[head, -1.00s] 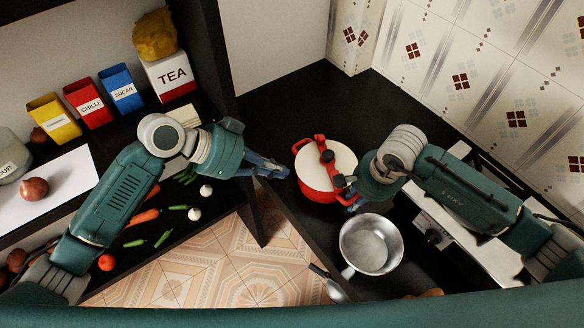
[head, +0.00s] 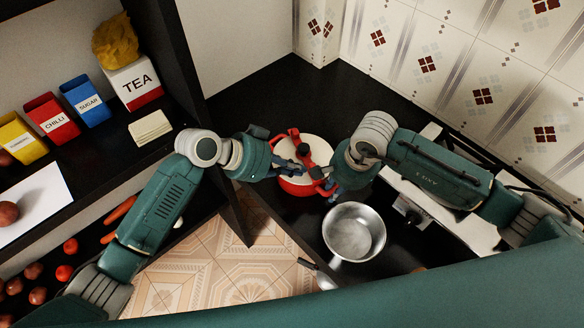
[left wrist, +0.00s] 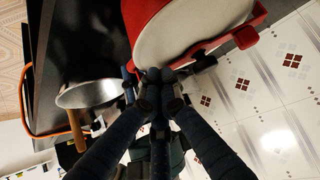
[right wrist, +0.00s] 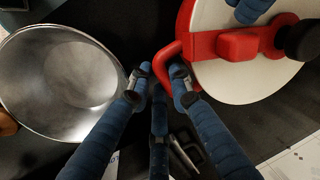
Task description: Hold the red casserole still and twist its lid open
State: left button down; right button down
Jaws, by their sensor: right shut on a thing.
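The red casserole (head: 297,188) stands on the black counter. Its cream lid (head: 318,150) is on it, with a red strap across and a black knob (head: 304,153). My right gripper (right wrist: 158,80) is shut on the casserole's red loop handle (right wrist: 165,62), on the side near the metal pan. My left gripper (head: 303,171) is over the near side of the lid, close to the knob. In the left wrist view its fingertips (left wrist: 158,76) are close together beside the lid; whether they touch it or grip anything is unclear.
A metal pan (head: 353,232) stands just in front of the casserole, near my right gripper. The stove (head: 410,200) is to the right and a tiled wall behind. A dark upright panel (head: 185,80) separates shelves with canisters at left. The counter behind the casserole is clear.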

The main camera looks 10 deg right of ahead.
pick_arm(q)
jog(key=shift+s+d+n+t, duration=0.25)
jog(key=shift+d+n+t, duration=0.15)
jog(key=shift+n+t, duration=0.15)
pick_arm(e)
jog(key=shift+w, duration=0.1)
pick_arm(q)
jog(key=shift+s+d+n+t+y, duration=0.15)
jog(key=shift+d+n+t+y, duration=0.15)
jog(key=shift+d+n+t, duration=0.35)
jog(key=shift+d, duration=0.6)
jog(key=shift+a, duration=0.25)
